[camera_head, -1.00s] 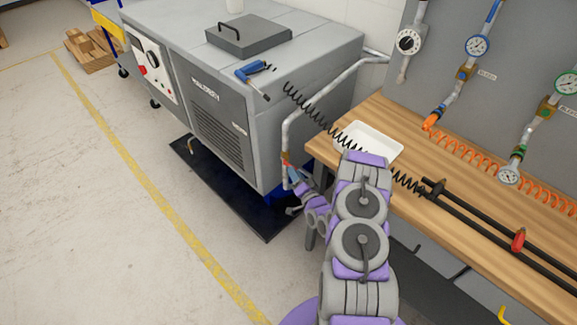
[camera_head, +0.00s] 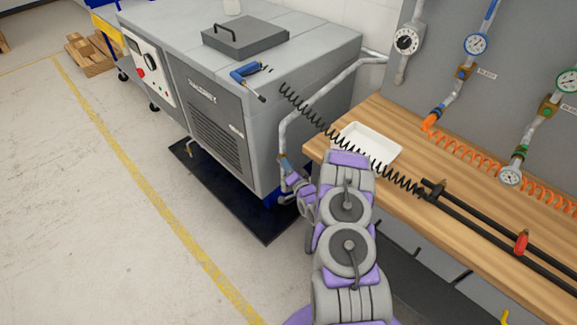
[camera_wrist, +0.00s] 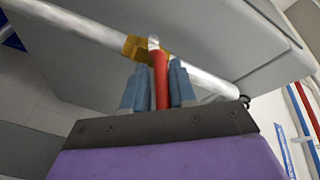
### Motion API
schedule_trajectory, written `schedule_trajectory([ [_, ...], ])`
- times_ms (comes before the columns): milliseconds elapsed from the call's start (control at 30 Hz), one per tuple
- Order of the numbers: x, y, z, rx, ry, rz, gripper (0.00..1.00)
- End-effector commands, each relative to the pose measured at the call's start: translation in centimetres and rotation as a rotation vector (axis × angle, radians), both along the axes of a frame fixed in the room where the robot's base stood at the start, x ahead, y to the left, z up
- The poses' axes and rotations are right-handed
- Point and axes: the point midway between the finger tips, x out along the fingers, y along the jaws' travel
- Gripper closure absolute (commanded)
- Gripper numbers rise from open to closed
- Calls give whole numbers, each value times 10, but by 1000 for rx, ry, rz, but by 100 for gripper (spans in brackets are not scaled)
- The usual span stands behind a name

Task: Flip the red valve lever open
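The red valve lever (camera_wrist: 160,82) shows in the wrist view, rising from between my fingers to a brass valve body (camera_wrist: 137,48) on a pale metal pipe (camera_wrist: 207,82). The lever points across the pipe, toward my gripper. My gripper (camera_wrist: 159,70) has a blue finger close along each side of the lever and looks shut on it; the actual contact is hard to see. In the head view my gripper (camera_head: 284,165) is at the pipe (camera_head: 284,136) beside the bench's left end, and the lever is hidden or too small to make out.
The grey compressor (camera_head: 215,125) stands left of the pipe. The wooden bench (camera_head: 470,215) is on the right, with a white tray (camera_head: 368,145) near my arm. A black coiled hose (camera_head: 318,119) hangs above my gripper. Open floor (camera_head: 80,200) lies at the left.

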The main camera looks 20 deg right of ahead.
Motion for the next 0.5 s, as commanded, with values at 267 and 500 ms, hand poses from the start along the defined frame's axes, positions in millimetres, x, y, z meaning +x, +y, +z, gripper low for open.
schedule_trajectory([
  [267, 0, 1, -1, -2, 3, -1, 100],
  [500, 0, 3, -1, -1, 4, 2, 100],
])
